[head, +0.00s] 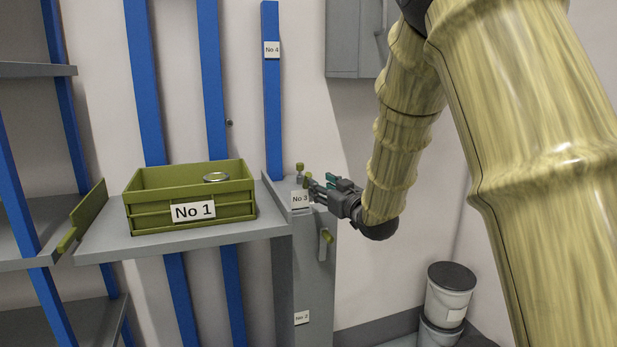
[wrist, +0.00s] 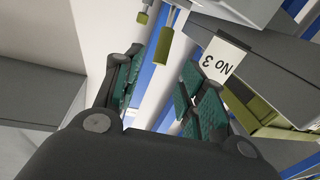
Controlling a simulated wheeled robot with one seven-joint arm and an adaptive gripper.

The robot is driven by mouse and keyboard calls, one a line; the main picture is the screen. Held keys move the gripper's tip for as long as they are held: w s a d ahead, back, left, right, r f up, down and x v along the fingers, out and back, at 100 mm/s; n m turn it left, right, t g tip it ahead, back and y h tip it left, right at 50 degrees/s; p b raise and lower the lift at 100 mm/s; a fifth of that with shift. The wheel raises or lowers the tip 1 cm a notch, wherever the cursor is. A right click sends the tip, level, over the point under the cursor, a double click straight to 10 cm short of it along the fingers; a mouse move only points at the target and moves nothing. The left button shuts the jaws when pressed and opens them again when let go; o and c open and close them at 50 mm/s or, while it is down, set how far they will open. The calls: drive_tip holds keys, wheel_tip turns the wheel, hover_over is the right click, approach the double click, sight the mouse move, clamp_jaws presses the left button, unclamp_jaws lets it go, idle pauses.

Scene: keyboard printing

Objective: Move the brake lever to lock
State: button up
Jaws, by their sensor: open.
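Near the No 3 label (head: 299,199) on top of the grey cabinet stand two small levers with olive knobs, a rear lever (head: 300,167) and a front lever (head: 308,177). A third olive-handled lever (head: 327,237) is on the cabinet's front. No lever is marked as the brake. My gripper (head: 319,186) is open at the cabinet top, close beside the front lever. In the wrist view an olive handle (wrist: 164,47) shows beyond and between the open fingers (wrist: 163,75), and a smaller olive knob (wrist: 142,18) lies farther off. I cannot tell whether the fingers touch anything.
A green crate (head: 160,217) labelled No 1, with a round metal can (head: 215,177), sits on the grey shelf (head: 150,243) left of the cabinet (head: 310,270). A blue post (head: 272,100) labelled No 4 rises behind. White buckets (head: 447,295) stand on the floor at right.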

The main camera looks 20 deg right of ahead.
sight(307, 187)
drive_tip(key=p+x, duration=0.1)
drive_tip(key=x, duration=0.7)
drive_tip(key=shift+f+p, duration=0.15)
drive_tip(key=shift+p, duration=0.2)
drive_tip(key=shift+w+a+f, duration=0.1)
drive_tip(key=shift+w, duration=0.4)
clamp_jaws()
